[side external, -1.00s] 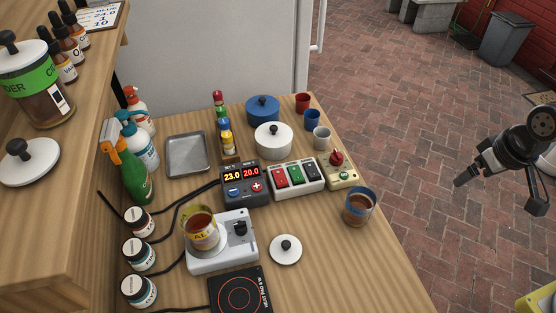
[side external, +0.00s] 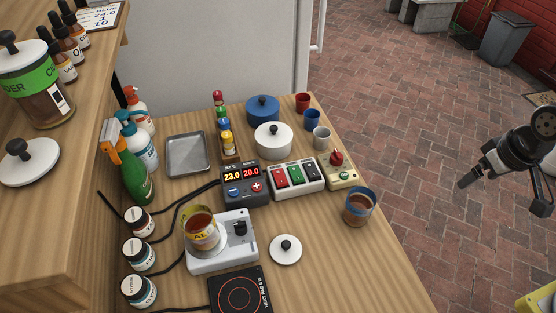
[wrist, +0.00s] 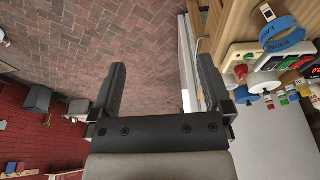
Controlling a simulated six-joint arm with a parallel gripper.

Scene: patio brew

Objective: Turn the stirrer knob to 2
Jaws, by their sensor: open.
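A white stirrer unit (side external: 222,262) stands on the wooden table in the side view, with a black knob (side external: 240,229) on its top right. The knob's setting is too small to read. A beaker of brown liquid (side external: 201,232) with a yellow label sits on the unit. My gripper (side external: 465,182) is far to the right, over the brick paving and off the table, well apart from the knob. In the wrist view my gripper (wrist: 161,66) shows its two fingers wide apart with nothing between them.
A yellowish box with a red knob (side external: 336,158), a switch box (side external: 297,178) and a display unit (side external: 244,184) stand behind the stirrer. A beaker with a blue band (side external: 359,207) stands near the table's right edge. A white lid (side external: 286,249) lies beside the stirrer, near a black heat pad (side external: 240,291).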

